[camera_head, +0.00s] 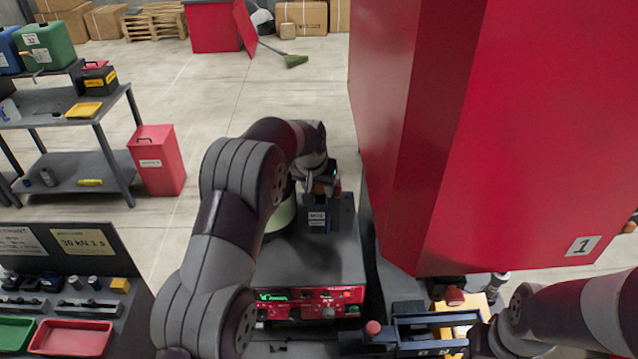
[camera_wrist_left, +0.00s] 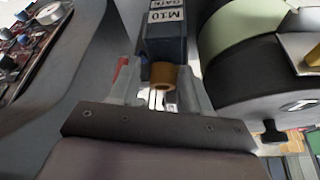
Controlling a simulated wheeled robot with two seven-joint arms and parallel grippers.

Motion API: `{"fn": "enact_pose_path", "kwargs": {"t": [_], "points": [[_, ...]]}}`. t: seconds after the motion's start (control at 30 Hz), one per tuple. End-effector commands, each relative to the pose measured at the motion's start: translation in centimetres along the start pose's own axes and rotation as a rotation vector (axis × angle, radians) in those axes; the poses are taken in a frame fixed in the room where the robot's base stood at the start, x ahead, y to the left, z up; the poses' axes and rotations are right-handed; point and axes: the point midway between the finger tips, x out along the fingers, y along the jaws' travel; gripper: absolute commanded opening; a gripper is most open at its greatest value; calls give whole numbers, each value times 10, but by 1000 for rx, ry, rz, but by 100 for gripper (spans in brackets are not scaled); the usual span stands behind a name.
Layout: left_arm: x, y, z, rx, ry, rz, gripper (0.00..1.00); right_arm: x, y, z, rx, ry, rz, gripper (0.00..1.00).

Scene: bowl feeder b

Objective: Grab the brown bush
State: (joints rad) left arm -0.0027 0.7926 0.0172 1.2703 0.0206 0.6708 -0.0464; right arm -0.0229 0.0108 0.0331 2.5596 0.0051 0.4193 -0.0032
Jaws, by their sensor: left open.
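The brown bush (camera_wrist_left: 162,74) is a small copper-brown ring in the left wrist view, at the near end of a dark block (camera_wrist_left: 166,38) with an M10 label. My left gripper (camera_wrist_left: 158,92) is open. Its two pale fingers stand on either side of the bush; I cannot tell whether they touch it. In the head view my left gripper (camera_head: 325,180) is over the labelled block (camera_head: 317,216) on the grey machine top, and the bush cannot be made out there. My right arm enters at lower right, but its fingers cannot be seen.
A large red housing (camera_head: 440,130) stands close right of my left arm. A black-and-pale-green round part (camera_wrist_left: 250,75) is right of the gripper in the wrist view. A red control panel (camera_head: 312,303) is in front. A bench with trays (camera_head: 72,338) stands at left.

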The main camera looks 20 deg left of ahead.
Motion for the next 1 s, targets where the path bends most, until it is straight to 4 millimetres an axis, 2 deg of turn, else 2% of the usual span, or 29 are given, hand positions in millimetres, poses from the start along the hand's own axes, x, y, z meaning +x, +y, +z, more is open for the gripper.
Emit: {"fn": "enact_pose_path", "kwargs": {"t": [0.17,0.2,0.27,0.3,0.33,0.5,0.63,0.67,1.0], "points": [[2,0,0,0,2,0,47,1,0,0,0,-1,0,43],[2,0,0,0,2,0,41,1,0,0,0,-1,0,43],[2,0,0,0,1,0,21,1,0,0,0,-1,0,43],[2,0,0,0,1,0,8,1,0,0,0,-1,0,43],[2,0,0,0,2,0,0,1,0,0,0,-1,0,43],[1,0,0,0,2,0,1,1,0,0,0,-1,0,43],[1,0,0,0,2,0,43,1,0,0,0,-1,0,43],[1,0,0,0,2,0,47,1,0,0,0,-1,0,43],[-2,0,0,0,4,0,47,7,0,1,0,-1,0,43]]}}
